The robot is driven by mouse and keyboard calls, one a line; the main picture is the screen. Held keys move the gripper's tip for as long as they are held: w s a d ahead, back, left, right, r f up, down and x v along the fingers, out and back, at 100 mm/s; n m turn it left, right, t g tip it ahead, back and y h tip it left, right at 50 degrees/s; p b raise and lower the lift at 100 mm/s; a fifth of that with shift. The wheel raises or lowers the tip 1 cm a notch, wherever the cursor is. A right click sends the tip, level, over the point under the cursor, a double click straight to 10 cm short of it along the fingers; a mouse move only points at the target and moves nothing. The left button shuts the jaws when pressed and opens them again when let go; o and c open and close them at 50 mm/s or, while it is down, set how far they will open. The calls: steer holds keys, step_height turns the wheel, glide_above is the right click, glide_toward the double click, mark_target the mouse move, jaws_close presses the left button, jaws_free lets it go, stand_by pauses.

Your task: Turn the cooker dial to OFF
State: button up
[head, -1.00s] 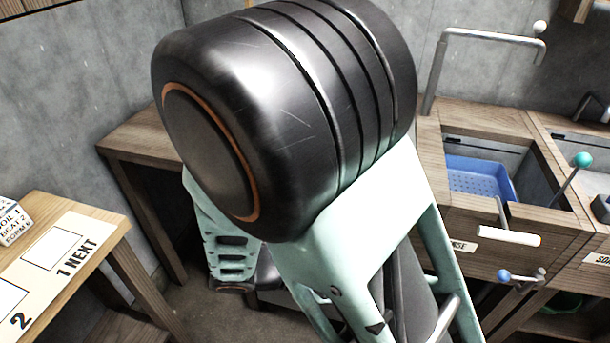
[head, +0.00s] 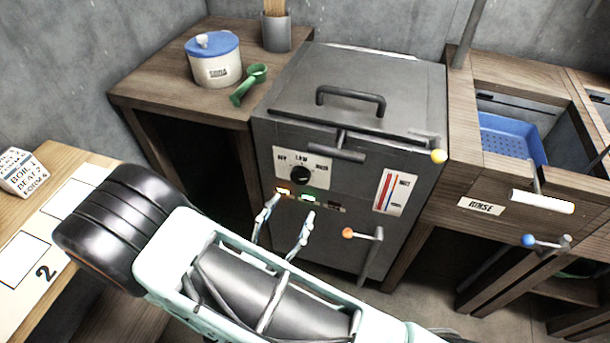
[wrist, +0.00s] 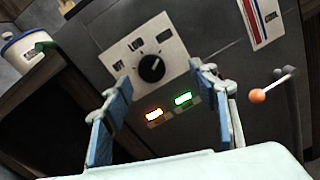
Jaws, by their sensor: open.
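The cooker (head: 345,105) is a dark grey box with a lid and handle, between the wooden side table and the sink unit. Its black dial (head: 300,175) sits on a white plate marked OFF, LOW and HIGH. The dial also shows in the wrist view (wrist: 151,68), where its white mark points up and to the right; the setting is hard to read. Orange and green lights glow below it. My gripper (head: 283,220) is open and empty in front of the cooker, just below the dial. In the wrist view its fingers (wrist: 163,97) stand apart, with the dial beyond them.
A blue basin (head: 510,140) sits in the rinse sink.

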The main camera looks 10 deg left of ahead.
mark_target(299, 180)
steer(key=shift+n+y, duration=0.6)
steer(key=shift+y, duration=0.2)
steer(key=w, duration=0.3)
steer(key=w+f+b, duration=0.1)
steer(key=w, duration=0.6)
steer(key=shift+w+a+f, duration=0.2)
steer(key=shift+w+a, duration=0.1)
steer(key=shift+a, duration=0.1)
steer(key=shift+c, duration=0.4)
steer(key=c, duration=1.1)
